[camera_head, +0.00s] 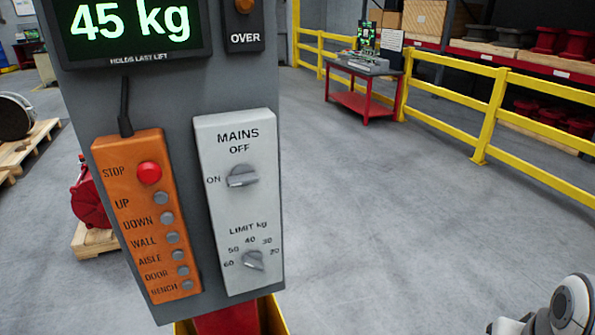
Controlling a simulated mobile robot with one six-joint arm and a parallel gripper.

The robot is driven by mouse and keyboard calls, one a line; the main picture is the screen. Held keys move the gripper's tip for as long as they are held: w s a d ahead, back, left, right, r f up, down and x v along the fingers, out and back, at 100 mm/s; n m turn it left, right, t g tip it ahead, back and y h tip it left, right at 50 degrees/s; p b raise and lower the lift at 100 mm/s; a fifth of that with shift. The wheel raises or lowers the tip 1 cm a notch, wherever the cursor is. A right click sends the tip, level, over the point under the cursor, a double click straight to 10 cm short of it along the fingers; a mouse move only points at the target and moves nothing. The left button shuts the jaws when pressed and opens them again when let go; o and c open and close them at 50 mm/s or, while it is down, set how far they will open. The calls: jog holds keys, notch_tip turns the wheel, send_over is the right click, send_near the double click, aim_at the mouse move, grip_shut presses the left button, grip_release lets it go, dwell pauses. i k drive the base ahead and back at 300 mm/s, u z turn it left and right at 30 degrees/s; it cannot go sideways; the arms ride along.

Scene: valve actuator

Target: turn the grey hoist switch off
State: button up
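The grey hoist switch (242,176) is a rotary knob on the light grey MAINS panel (235,125), on the front of a dark grey post. OFF is printed above the knob and ON to its left. The knob's grip lies roughly level, with one end towards ON. Nothing touches it. A white and grey rounded part of my arm shows in the lower right corner, well apart from the panel. My gripper's fingers are not in view.
A second grey knob, LIMIT kg (254,260), sits below on the same panel. Left of it is an orange pendant (130,180) with a red STOP button (149,172) and several grey buttons. A display (130,25) above reads 45 kg. Floor (400,200) right of the post is clear.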

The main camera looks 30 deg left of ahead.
aim_at(243, 175)
jog(key=z, duration=0.15)
jog(key=k, duration=0.9)
jog(key=u, duration=0.6)
jog(key=i, duration=1)
jog(key=u, duration=0.1)
